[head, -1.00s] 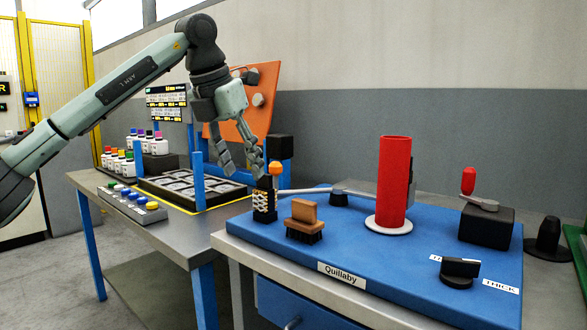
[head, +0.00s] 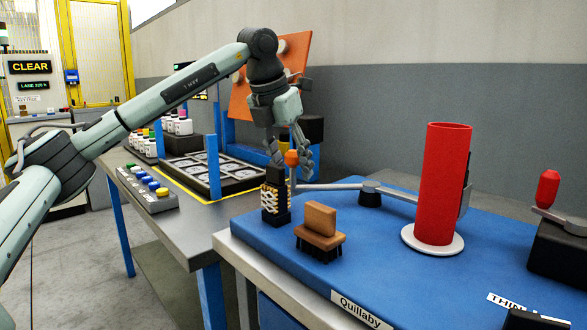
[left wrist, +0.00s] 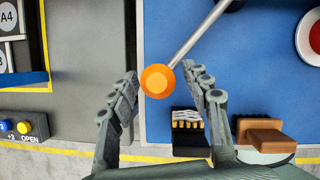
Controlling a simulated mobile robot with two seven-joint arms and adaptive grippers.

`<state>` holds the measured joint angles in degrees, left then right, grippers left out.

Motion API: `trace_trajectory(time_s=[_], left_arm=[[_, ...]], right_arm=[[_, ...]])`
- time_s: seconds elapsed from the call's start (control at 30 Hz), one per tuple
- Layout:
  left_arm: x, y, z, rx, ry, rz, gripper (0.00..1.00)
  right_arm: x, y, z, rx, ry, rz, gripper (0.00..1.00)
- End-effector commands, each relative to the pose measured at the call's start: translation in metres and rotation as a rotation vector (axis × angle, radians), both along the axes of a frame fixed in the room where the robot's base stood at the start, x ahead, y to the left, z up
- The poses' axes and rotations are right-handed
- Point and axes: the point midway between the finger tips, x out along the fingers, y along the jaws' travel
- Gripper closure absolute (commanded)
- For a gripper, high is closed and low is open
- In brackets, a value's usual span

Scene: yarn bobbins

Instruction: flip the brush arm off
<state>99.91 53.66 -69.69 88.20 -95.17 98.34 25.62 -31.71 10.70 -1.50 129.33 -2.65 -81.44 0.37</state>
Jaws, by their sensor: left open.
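The brush arm (head: 335,187) is a thin grey lever on a blue base. It runs from an orange knob (head: 292,158) past a black pivot post (head: 370,193) to the red bobbin (head: 445,180), where its far end is partly hidden. My left gripper (head: 290,153) is open, with its fingers on either side of the knob. In the left wrist view the orange knob (left wrist: 157,81) shows between the spread fingers, with gaps on both sides, and the rod (left wrist: 200,32) leads away up and right. My right gripper is not in view.
A black block with wound pale yarn (head: 276,200) stands just below the knob, and a wooden brush (head: 320,230) stands beside it. A red-handled crank (head: 548,188) is at the right. A button box (head: 147,187) and a black tray (head: 215,188) are on the left table.

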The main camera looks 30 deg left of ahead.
Motion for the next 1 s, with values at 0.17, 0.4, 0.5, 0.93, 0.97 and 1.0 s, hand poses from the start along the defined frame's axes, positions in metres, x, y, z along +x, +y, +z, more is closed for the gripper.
trace_trajectory(time_s=[0.17, 0.4, 0.5, 0.93, 0.97, 1.0], left_arm=[[0.0043, -0.0006, -0.0104, -0.001, -0.001, 0.000, 0.51], [0.0047, -0.0007, -0.0115, -0.001, -0.001, 0.000, 0.51], [0.0047, -0.0006, -0.0114, -0.001, -0.001, 0.000, 0.63], [0.0046, -0.0007, -0.0111, -0.001, -0.001, 0.000, 1.00], [0.0046, -0.0007, -0.0111, -0.001, -0.001, 0.000, 1.00], [0.0046, -0.0007, -0.0110, -0.001, -0.001, 0.000, 1.00]], right_arm=[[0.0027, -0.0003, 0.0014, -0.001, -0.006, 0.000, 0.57], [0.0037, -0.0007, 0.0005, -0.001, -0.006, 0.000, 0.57], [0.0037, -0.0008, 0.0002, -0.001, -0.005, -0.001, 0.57], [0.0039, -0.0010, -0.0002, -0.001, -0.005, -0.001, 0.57], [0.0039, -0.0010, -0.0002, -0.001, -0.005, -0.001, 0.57], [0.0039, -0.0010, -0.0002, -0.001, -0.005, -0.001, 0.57]])
